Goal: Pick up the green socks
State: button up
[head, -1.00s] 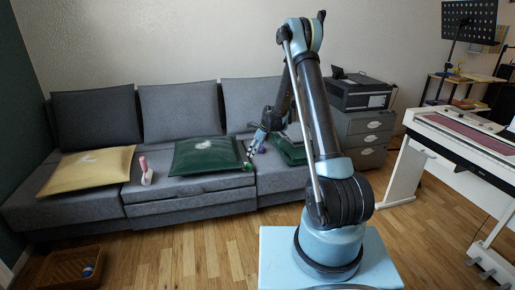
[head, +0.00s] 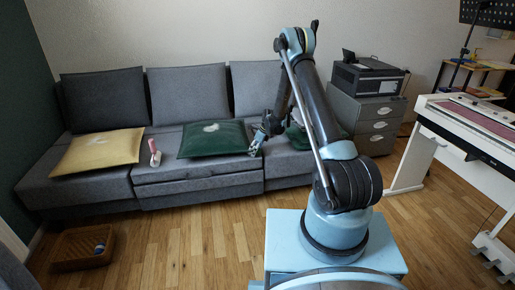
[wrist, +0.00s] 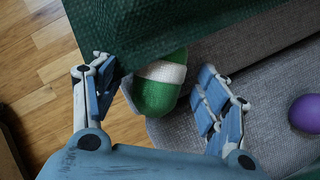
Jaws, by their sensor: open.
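The green socks (wrist: 158,90) are a rounded green bundle with a white band. In the wrist view they lie on the grey sofa seat, against the edge of the dark green cushion (wrist: 150,30). My gripper (wrist: 163,80) is open, with one blue finger on each side of the socks. The left finger is close to them; I cannot tell if it touches. A gap shows between the socks and the right finger. In the head view my gripper (head: 257,141) is low over the seat beside the green cushion, and the socks cannot be made out there.
A purple ball (wrist: 305,113) lies on the seat to the right. A yellow cushion (head: 98,152) and a pink-handled item (head: 154,153) are farther left on the sofa. A wicker basket (head: 82,248) stands on the floor. The digital piano (head: 470,135) is at the right.

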jog(key=shift+f, duration=0.25)
jog(key=shift+c, duration=0.2)
jog(key=c, duration=1.1)
jog(key=shift+s+d, duration=0.25)
jog(key=shift+d, duration=1.05)
jog(key=shift+s+d, duration=0.25)
jog(key=shift+d, duration=1)
jog(key=shift+s+d, duration=0.25)
jog(key=shift+d, duration=1.05)
jog(key=o, duration=1.1)
